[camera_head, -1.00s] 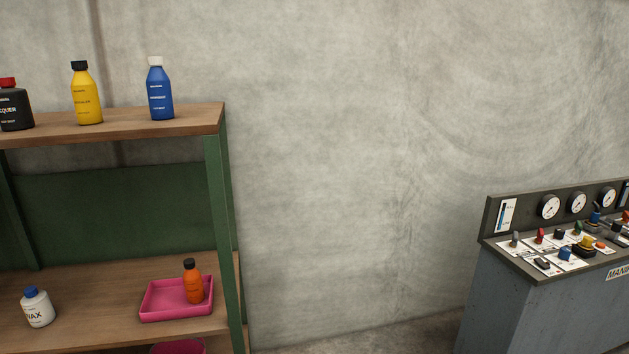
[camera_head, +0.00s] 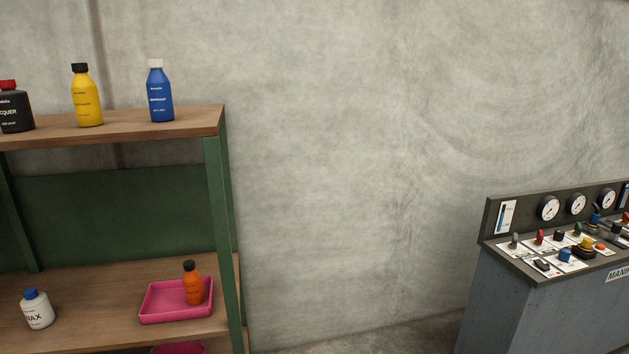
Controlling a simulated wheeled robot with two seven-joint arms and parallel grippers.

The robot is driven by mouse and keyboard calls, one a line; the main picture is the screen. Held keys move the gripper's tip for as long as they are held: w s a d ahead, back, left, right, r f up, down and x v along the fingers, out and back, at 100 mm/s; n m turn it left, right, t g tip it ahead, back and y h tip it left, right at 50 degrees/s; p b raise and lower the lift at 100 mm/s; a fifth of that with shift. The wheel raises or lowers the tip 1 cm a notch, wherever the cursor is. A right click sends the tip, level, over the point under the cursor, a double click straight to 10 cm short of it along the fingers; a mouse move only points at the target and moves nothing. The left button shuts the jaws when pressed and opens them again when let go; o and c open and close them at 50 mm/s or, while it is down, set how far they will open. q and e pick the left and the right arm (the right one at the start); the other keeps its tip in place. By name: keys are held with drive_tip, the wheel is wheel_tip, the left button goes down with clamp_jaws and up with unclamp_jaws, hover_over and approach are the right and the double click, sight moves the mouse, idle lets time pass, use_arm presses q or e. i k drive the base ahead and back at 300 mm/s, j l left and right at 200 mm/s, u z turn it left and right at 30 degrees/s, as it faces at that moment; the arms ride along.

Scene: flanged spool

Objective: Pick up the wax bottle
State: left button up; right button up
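The wax bottle (camera_head: 38,311) is white with a blue cap and dark lettering that ends in "AX". It stands upright on the lower wooden shelf (camera_head: 95,300) at the far left of the head view. To its right on the same shelf is a pink tray (camera_head: 165,315) with an orange bottle (camera_head: 192,286) standing in it. Neither of my grippers shows in the head view.
The upper shelf (camera_head: 190,125) holds a black bottle (camera_head: 15,108), a yellow bottle (camera_head: 87,97) and a blue bottle (camera_head: 160,95). A green post (camera_head: 222,240) bounds the shelf's right end. A grey control console (camera_head: 540,300) stands at the right; bare wall lies between.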

sight(38, 312)
drive_tip(key=u, duration=1.6)
